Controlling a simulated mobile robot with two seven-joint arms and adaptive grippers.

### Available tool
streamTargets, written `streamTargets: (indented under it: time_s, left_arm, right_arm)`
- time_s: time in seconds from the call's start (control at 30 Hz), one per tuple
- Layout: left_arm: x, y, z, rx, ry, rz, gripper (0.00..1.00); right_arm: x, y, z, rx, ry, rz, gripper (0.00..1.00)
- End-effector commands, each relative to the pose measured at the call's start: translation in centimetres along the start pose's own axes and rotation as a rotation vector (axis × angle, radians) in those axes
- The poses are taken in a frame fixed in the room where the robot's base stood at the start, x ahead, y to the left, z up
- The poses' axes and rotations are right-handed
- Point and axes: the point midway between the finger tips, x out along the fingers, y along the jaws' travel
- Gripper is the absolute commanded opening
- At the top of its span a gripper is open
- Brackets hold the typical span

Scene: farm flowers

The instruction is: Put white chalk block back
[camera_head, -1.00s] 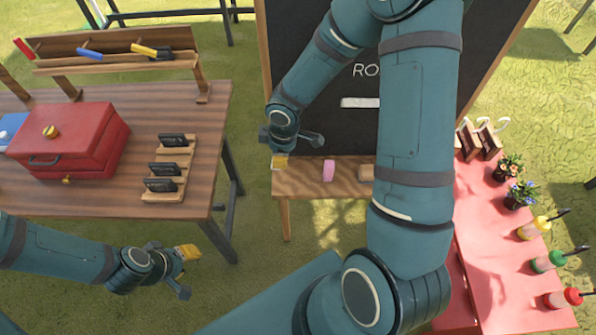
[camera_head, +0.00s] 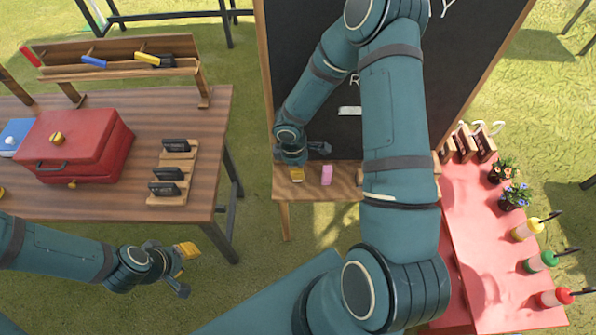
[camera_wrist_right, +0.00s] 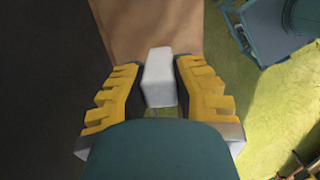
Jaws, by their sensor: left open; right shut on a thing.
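The white chalk block (camera_wrist_right: 159,80) is between the yellow fingers of my right gripper (camera_wrist_right: 158,95) in the right wrist view. My right gripper is shut on it. In the head view this gripper (camera_head: 297,174) is at the left end of the wooden ledge (camera_head: 312,188) below the blackboard, left of a pink block (camera_head: 327,175). The white block is not clearly visible there. I cannot tell whether it touches the ledge. My left gripper (camera_head: 184,262) is open and empty, in front of the wooden table.
The blackboard (camera_head: 290,60) stands behind the ledge, with a white strip (camera_head: 350,110) on it. The wooden table (camera_head: 110,195) at left holds a red box (camera_head: 75,145). A red table (camera_head: 490,270) at right carries flower pots and bottles. My right arm hides part of the ledge.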

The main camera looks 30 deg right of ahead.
Motion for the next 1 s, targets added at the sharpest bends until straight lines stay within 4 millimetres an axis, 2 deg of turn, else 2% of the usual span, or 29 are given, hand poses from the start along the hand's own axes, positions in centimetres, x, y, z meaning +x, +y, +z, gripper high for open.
streamTargets:
  time_s: [0.1, 0.17, 0.53, 0.57, 0.6, 1.0]
  left_arm:
    - [0.3, -0.1, 0.0, 0.0, 0.0, -0.001, 0.36]
    - [0.3, -0.1, 0.0, 0.0, 0.0, -0.001, 0.36]
    - [0.7, -0.2, 0.1, 0.0, 0.0, -0.001, 0.36]
    - [0.6, -0.2, 0.1, 0.0, 0.0, -0.001, 0.36]
    - [0.6, -0.2, 0.1, 0.0, 0.0, -0.001, 0.36]
    - [0.2, -0.1, 0.0, 0.0, 0.0, -0.001, 0.36]
  right_arm:
    - [1.9, -0.1, -0.2, 0.0, 0.0, -0.003, 0.0]
    - [2.3, -0.1, -0.3, 0.0, 0.0, -0.001, 0.0]
    - [2.5, 0.0, -0.3, 0.0, 0.001, 0.0, 0.0]
    - [2.5, 0.0, -0.3, 0.0, 0.001, 0.0, 0.35]
    - [2.5, 0.0, -0.3, 0.0, 0.001, 0.0, 0.48]
    - [2.1, 0.0, -0.3, 0.0, 0.001, -0.001, 0.48]
